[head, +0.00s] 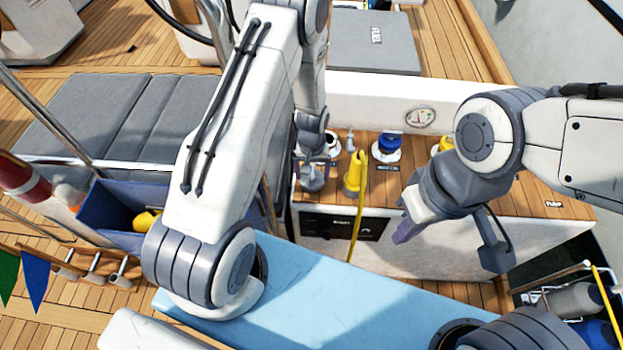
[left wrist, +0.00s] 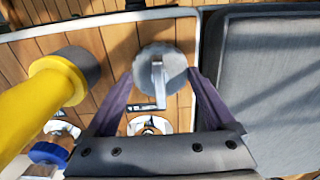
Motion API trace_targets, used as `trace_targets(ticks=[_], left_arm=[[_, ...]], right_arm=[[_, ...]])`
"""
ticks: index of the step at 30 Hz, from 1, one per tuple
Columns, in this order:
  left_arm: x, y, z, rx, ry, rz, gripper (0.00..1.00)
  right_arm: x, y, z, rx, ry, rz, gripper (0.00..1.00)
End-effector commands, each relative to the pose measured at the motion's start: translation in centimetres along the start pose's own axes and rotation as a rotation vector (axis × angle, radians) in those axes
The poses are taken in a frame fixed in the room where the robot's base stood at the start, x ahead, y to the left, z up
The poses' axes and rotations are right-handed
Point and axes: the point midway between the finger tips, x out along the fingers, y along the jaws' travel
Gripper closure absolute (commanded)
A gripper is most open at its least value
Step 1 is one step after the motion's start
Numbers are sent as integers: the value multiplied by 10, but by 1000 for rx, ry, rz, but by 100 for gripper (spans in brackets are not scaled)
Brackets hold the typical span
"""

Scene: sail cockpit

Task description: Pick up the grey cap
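The grey cap (left wrist: 172,66) shows in the left wrist view as a round disc with a raised bar across its middle, on the wooden deck. My left gripper (left wrist: 161,78) is open, with one purple finger on each side of the cap. I cannot tell whether the fingers touch it. In the head view my left gripper (head: 312,165) is over the left end of the wooden top, and the cap is hard to make out beneath it. My right gripper (head: 405,230) hangs in front of the wooden top; its finger gap is not clear.
A yellow nozzle (head: 353,174) with a yellow line stands just right of my left gripper; it looms at left in the left wrist view (left wrist: 40,95). A blue cap (head: 390,142) sits farther right. A grey cushion (left wrist: 265,80) borders the deck.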

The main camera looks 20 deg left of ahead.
Motion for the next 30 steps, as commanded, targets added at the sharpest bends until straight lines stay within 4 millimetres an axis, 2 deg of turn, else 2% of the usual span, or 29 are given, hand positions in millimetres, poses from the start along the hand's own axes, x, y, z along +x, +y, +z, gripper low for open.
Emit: trace_targets(ticks=[7,11,24,30], left_arm=[[-3,0,0,0,1,0,78],[-13,0,-1,0,3,1,78],[-80,0,-1,0,4,1,78],[-100,0,-1,0,2,1,78]], right_arm=[[1,0,0,0,0,0,100],[2,0,0,0,0,0,100],[12,1,1,0,0,0,100],[11,1,1,0,0,0,100]])
